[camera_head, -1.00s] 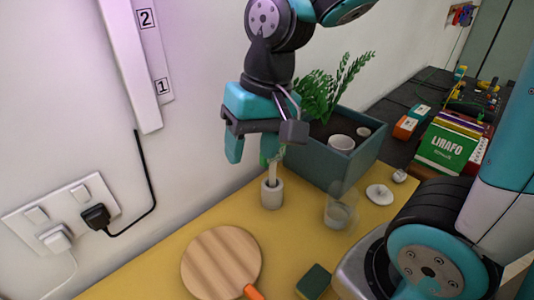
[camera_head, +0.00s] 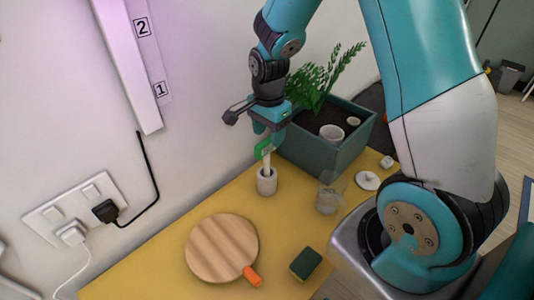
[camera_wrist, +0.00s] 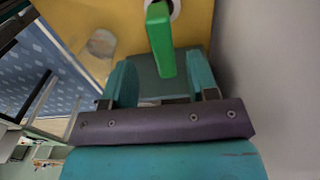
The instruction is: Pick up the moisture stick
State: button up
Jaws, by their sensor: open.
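The moisture stick has a green head (camera_head: 264,149) and a pale rod, and it stands upright in a small white holder (camera_head: 267,183) on the yellow table. My gripper (camera_head: 268,134) is above it, pointing down, with its jaws open. In the wrist view my teal fingers (camera_wrist: 162,78) are apart, and the stick's green head (camera_wrist: 160,42) lies in line with the gap between them, its near end reaching the gap. I see no finger touching it. The rod is mostly hidden there; part of the white holder (camera_wrist: 176,8) shows at the top edge.
A teal planter (camera_head: 325,152) with a green plant and pots stands close behind and right of the holder. A clear glass (camera_head: 330,192) and a white disc (camera_head: 367,180) are to the right. A round wooden board (camera_head: 221,248) and a sponge (camera_head: 305,264) lie in front. The wall is left.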

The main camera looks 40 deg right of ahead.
aim_at(268, 150)
jog(key=shift+w+f+p, duration=0.15)
jog(key=shift+f+p, duration=0.35)
jog(key=shift+f, duration=1.15)
jog(key=shift+w+f+p, duration=0.1)
jog(key=shift+f+p, duration=0.35)
jog(key=shift+f, duration=1.2)
grip_shut()
